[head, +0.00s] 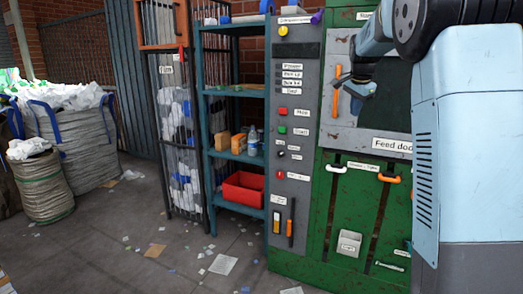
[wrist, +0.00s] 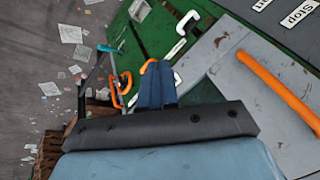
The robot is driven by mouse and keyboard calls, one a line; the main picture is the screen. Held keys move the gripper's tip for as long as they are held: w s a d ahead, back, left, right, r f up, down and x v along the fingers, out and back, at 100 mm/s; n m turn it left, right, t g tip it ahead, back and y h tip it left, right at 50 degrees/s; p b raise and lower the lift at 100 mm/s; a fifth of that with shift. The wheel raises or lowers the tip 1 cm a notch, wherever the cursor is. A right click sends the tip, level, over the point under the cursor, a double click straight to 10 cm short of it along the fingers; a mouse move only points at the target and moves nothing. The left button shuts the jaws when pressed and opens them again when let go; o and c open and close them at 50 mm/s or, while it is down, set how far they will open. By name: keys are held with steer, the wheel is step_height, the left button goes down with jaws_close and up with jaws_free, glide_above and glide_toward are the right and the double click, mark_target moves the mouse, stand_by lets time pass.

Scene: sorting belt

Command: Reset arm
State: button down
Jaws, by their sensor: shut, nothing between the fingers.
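My arm (head: 450,130) is raised at the right of the head view, in front of the green machine. My gripper (head: 362,88) hangs in front of the grey feed door panel, just right of its upright orange handle (head: 336,92), apart from it as far as I can tell. In the wrist view my blue fingers (wrist: 155,85) are together and empty. The orange handle (wrist: 280,92) shows at the right of that view, clear of the fingers.
The green machine (head: 300,258) has orange and white slot handles (head: 389,178) below the feed door. A grey button panel (head: 293,160) stands left of it. A blue shelf (head: 237,92) holds a red bin (head: 243,190). Filled sacks (head: 75,125) stand far left. Paper scraps litter the open floor.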

steer(key=s+a+n+y, duration=0.15)
steer(key=s+n, duration=0.25)
steer(key=s, duration=0.9)
steer(key=s+a+n, duration=0.3)
steer(key=s, duration=1)
steer(key=s+a+f+n, duration=0.1)
steer(key=s+f+n, duration=0.1)
steer(key=s, duration=0.4)
steer(key=s+a+f+n, duration=0.1)
steer(key=s+f+n, duration=0.1)
steer(key=s+f, duration=0.2)
steer(key=s+a+f+n+t, duration=0.1)
steer(key=s+a+f, duration=0.1)
steer(key=s, duration=0.6)
steer(key=shift+f+n, duration=0.4)
steer(key=c, duration=1.8)
jaws_free()
steer(key=shift+c, duration=0.2)
